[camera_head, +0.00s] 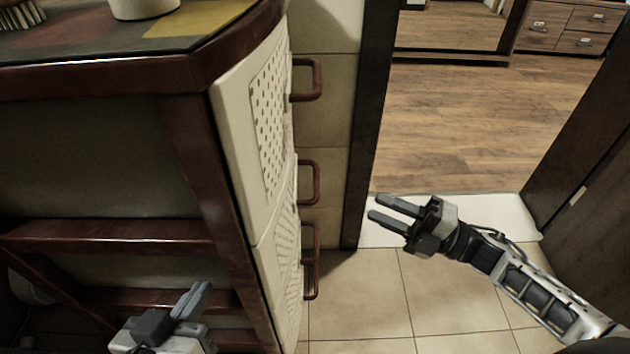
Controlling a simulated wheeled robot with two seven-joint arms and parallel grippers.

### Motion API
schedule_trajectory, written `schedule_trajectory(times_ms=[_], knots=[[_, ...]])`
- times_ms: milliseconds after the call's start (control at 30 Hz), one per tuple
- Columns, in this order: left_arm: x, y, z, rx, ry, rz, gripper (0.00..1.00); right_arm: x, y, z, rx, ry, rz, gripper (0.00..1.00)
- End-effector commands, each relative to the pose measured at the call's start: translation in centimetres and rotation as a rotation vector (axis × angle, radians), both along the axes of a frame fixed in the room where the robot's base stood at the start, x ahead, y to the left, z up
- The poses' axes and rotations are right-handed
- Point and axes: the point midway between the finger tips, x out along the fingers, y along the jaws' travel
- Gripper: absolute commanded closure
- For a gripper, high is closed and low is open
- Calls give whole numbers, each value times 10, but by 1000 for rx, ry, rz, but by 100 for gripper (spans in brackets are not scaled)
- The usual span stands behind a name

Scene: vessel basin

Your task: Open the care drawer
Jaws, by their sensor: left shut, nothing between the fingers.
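A cabinet with a dark red-brown frame (185,150) stands on the left. Its cream, perforated fronts (245,130) face right and are seen at a steep angle. Several red-brown handles stick out of them, among them an upper handle (319,80) and a middle handle (317,183). I cannot tell which front is the care drawer; no front visibly stands out. My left gripper (198,292) is shut and empty, low in front of the cabinet's side frame. My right gripper (374,208) is open and empty, right of the handles and apart from them, fingers pointing left.
The cabinet top (120,40) bears a white pot (143,8) and a brush (20,12). A dark door frame (372,110) stands behind the handles. Tiled floor (360,290) is free right of the cabinet. A dark door (590,150) is at the right.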

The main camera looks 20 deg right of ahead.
Motion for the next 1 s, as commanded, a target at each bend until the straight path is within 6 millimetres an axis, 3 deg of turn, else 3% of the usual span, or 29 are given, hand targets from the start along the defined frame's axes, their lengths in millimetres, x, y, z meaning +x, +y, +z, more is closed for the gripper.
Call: schedule_trajectory(times_ms=[533,733,1000], knots=[[-1,-3,4,-35,-33,-2,100,70,87,20,5,-2,0,68],[-1,-3,4,-46,-30,-2,100,81,101,23,5,1,-1,68],[-1,-3,5,-50,-32,-2,100,83,104,24,4,2,-1,68]])
